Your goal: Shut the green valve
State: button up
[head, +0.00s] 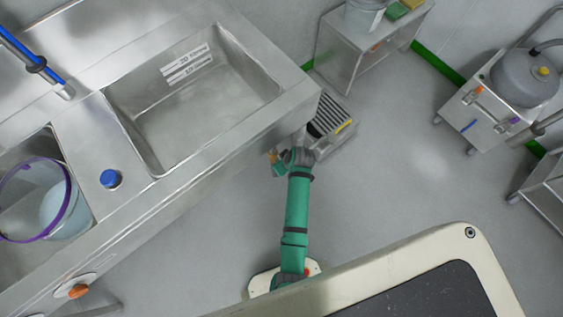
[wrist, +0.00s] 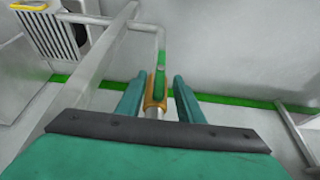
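The green valve has a green lever handle (wrist: 161,56) and a brass-coloured body (wrist: 154,90) in the wrist view. The handle points away from me, roughly in line with the short metal pipe stub at the body's near end. My gripper (wrist: 161,82) is open, with one finger on each side of the brass body. A gap shows at the right finger; the left finger is very close, and I cannot tell whether it touches. In the head view my gripper (head: 276,163) is beside the sink bench's front right corner, where the valve is too small to make out clearly.
The steel sink bench (head: 222,127) fills the left, with a blue knob (head: 110,179) and a purple-rimmed bucket (head: 70,205). A grated box (head: 334,122) stands near my gripper. A small steel table (head: 345,62) and a cart (head: 484,117) stand beyond. Floor between is clear.

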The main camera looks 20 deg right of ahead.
jog(key=shift+c, duration=0.4)
grip_shut()
jog(key=shift+w+d, duration=0.1)
jog(key=shift+w, duration=0.05)
jog(key=shift+w+d+y, duration=0.1)
jog(key=shift+d+y, duration=0.05)
jog(key=shift+y, duration=0.35)
jog(key=shift+w+d+f+m+g+y, duration=0.15)
jog(key=shift+d+m+g+y, duration=0.25)
jog(key=shift+y, duration=0.9)
jog(key=shift+w+d+f+m+g+y, duration=0.15)
jog(key=shift+d+m+g+y, duration=0.3)
jog(key=shift+y, duration=0.85)
jog(key=shift+w+d+f+m+g+y, duration=0.2)
jog(key=shift+g+y, duration=0.35)
jog(key=shift+y, duration=0.75)
jog(key=shift+s+y, duration=0.15)
jog(key=shift+y, duration=0.15)
